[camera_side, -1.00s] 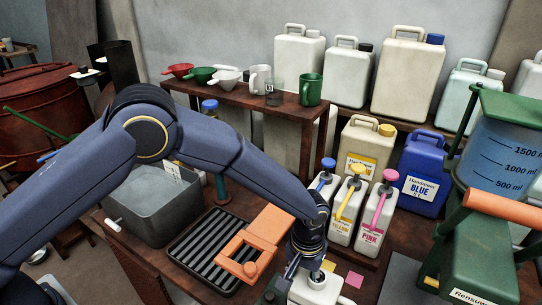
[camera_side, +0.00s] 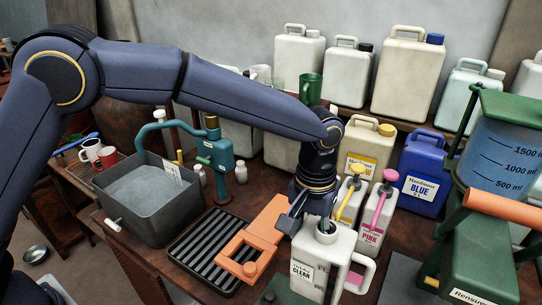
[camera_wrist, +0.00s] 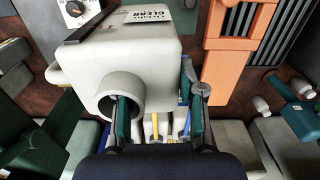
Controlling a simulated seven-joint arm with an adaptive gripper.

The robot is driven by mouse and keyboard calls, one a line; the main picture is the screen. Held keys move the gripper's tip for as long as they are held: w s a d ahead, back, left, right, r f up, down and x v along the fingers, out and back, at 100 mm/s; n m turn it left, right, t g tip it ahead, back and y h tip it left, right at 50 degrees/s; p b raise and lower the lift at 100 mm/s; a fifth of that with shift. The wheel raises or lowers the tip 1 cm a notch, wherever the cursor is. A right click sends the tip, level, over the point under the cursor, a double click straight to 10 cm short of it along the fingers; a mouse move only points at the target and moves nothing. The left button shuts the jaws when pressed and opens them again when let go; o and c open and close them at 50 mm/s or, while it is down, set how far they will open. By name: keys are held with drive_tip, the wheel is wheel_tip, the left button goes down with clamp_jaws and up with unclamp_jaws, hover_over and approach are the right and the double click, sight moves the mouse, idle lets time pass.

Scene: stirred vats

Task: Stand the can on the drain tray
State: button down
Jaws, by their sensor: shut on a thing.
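The can is a white jug labelled CLEAR (camera_side: 312,272), with a round open neck and a side handle. My gripper (camera_side: 318,226) is shut on it at the top, by the neck, and holds it upright in the air. In the wrist view the can (camera_wrist: 155,62) fills the upper middle. One finger of my gripper (camera_wrist: 160,118) is at the neck opening and the other is outside the can's wall. The drain tray (camera_side: 196,262) is a dark slatted tray to the left of the can, and is partly overlapped by an orange bracket.
The orange bracket (camera_side: 262,236) lies between the can and the tray's slats. A grey basin (camera_side: 140,215) and a teal tap (camera_side: 215,150) stand behind the tray. Pump bottles (camera_side: 372,225) and a blue container (camera_side: 420,180) stand behind the can. A green stand (camera_side: 470,240) is at right.

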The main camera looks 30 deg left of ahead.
wheel_tip(320, 180, up, 6)
drive_tip(key=shift+f, duration=0.1)
drive_tip(key=a+r+n, duration=0.1)
drive_tip(key=a+n, duration=0.2)
drive_tip(key=a, duration=1.1)
drive_tip(key=s+a+f+n, duration=0.1)
drive_tip(key=s+a+n, duration=0.2)
drive_tip(key=s+a, duration=0.45)
drive_tip(key=s+a+n, duration=0.3)
drive_tip(key=s+a, duration=0.1)
drive_tip(key=a, duration=0.6)
drive_tip(key=w+f, duration=1.4)
drive_tip(key=f, duration=0.4)
drive_tip(key=shift+f, duration=0.2)
